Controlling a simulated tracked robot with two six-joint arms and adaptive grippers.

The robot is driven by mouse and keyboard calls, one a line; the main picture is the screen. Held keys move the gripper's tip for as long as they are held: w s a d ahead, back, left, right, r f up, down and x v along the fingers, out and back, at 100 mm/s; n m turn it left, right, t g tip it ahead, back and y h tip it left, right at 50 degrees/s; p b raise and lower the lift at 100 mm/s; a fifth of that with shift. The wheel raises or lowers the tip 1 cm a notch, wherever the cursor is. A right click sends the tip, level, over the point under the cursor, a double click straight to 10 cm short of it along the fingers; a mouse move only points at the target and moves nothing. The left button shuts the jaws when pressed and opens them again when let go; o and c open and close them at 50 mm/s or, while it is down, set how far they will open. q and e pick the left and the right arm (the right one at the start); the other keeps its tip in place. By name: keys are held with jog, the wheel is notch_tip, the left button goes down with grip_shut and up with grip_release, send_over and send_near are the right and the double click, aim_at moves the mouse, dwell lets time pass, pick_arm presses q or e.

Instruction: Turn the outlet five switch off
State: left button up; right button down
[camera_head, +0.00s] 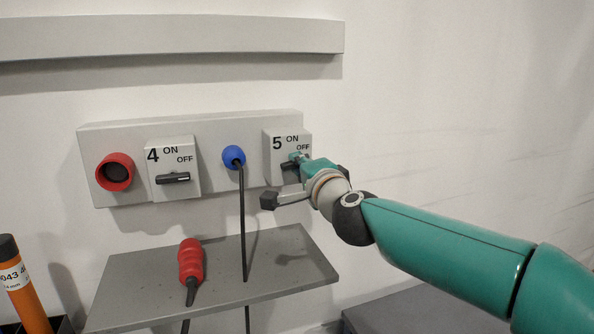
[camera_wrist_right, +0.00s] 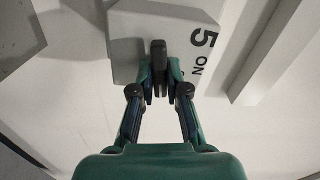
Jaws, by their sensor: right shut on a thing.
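The outlet five switch box (camera_head: 276,147) is a light grey box on the wall panel, marked 5, ON and OFF. Its dark switch handle (camera_head: 289,166) lies roughly level, partly hidden by my right gripper (camera_head: 296,160). In the right wrist view the handle (camera_wrist_right: 158,52) stands out between the fingertips of my right gripper (camera_wrist_right: 160,90), beside the number 5. That gripper is shut on the handle. My left gripper is in neither view.
Switch box 4 (camera_head: 185,146) with a level black handle, a red socket (camera_head: 115,172) and a blue plug (camera_head: 234,157) with a black cable are on the same panel. A red plug (camera_head: 190,262) lies on the grey shelf (camera_head: 290,262) below. An orange tube (camera_head: 22,290) stands lower left.

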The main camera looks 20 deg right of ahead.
jog(key=shift+d+f+m, duration=0.1)
jog(key=shift+f+m, duration=0.15)
jog(key=shift+m, duration=0.75)
jog(key=shift+f+b, duration=0.1)
jog(key=shift+b, duration=0.2)
jog(key=c, duration=1.2)
grip_release()
jog(key=shift+d, duration=0.1)
jog(key=shift+o, duration=0.2)
jog(key=shift+r, duration=0.2)
jog(key=s, duration=1.2)
jog(key=shift+f, duration=0.15)
jog(key=shift+d, duration=0.1)
